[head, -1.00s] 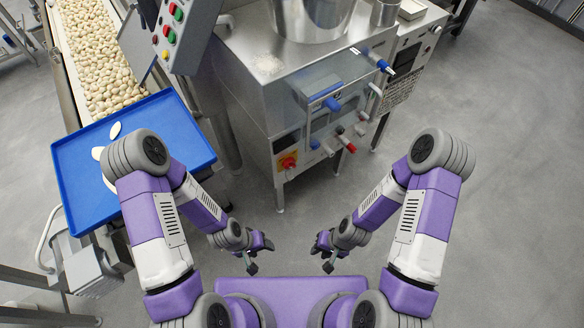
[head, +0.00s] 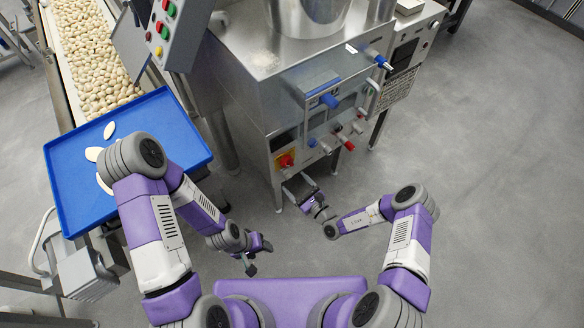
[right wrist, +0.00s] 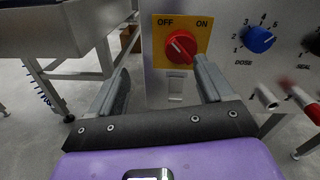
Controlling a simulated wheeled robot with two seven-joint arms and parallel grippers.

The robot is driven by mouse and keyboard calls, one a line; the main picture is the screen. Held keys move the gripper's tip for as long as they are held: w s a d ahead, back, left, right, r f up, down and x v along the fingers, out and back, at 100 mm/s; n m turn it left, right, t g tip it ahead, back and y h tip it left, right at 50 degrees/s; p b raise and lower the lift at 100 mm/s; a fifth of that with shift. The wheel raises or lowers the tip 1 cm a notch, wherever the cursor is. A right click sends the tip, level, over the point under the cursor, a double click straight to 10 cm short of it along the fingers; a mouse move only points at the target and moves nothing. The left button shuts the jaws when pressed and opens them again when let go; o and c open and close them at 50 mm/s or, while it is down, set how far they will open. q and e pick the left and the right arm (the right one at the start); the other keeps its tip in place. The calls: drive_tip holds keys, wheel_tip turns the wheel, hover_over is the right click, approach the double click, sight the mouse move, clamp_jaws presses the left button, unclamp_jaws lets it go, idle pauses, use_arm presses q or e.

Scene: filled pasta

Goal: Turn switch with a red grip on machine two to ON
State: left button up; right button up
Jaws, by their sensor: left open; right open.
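The switch with a red grip (head: 285,160) sits on a yellow plate low on the front of the steel machine. In the right wrist view the red grip (right wrist: 181,47) looks slanted, between the printed words OFF at left and ON at right. I cannot tell surely which word it points to. My right gripper (head: 295,184) is open just below and in front of the switch; in the right wrist view its fingers (right wrist: 161,70) stand apart, the right finger overlapping the plate's lower right edge. Contact is not clear. My left gripper (head: 260,258) is open and empty above the floor.
A blue DOSE knob (right wrist: 258,39) is right of the switch, with red-tipped handles beyond. A blue tray (head: 130,155) with a few pale pieces stands at left, at the end of a pasta-filled conveyor (head: 90,60). The floor at right is clear.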

sight(290, 166)
drive_tip(key=shift+m+t+h, duration=0.6)
drive_tip(key=shift+h, duration=0.2)
drive_tip(key=w, duration=0.2)
drive_tip(key=w+a+b, duration=0.1)
drive_tip(key=w, duration=0.1)
drive_tip(key=w+b, duration=0.1)
drive_tip(key=w, duration=0.1)
drive_tip(key=shift+w+a+f, duration=0.2)
drive_tip(key=shift+w+f, duration=0.1)
drive_tip(key=shift+w, duration=0.1)
drive_tip(key=shift+w+a+r+b, duration=0.1)
drive_tip(key=shift+w+a+b, duration=0.25)
drive_tip(key=shift+w, duration=0.2)
drive_tip(key=c, duration=1)
